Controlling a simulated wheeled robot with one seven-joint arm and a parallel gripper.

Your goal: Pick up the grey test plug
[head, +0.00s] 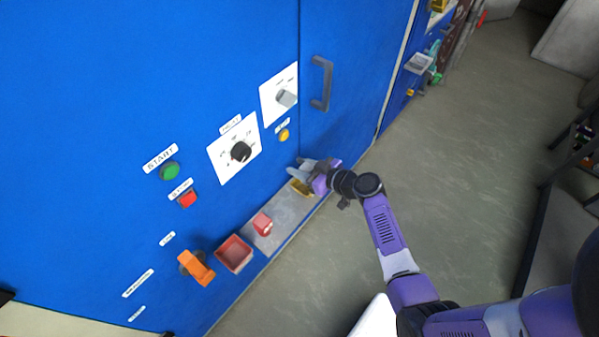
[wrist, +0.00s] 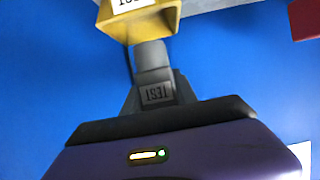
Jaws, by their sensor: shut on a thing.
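The grey test plug (wrist: 153,62) is in the middle of the wrist view, with a dark part below it labelled TEST. My gripper (head: 305,173) is shut on the plug, close to the blue panel front and above the grey ledge. A yellow block-like holder (wrist: 140,22) with a partly cut-off label is just beyond the plug's far end. Whether the plug touches it I cannot tell. The yellow holder also shows in the head view (head: 302,187), beside the gripper. The plug is hard to tell from the gripper there.
A dark door handle (head: 321,84), dials and buttons stick out above.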

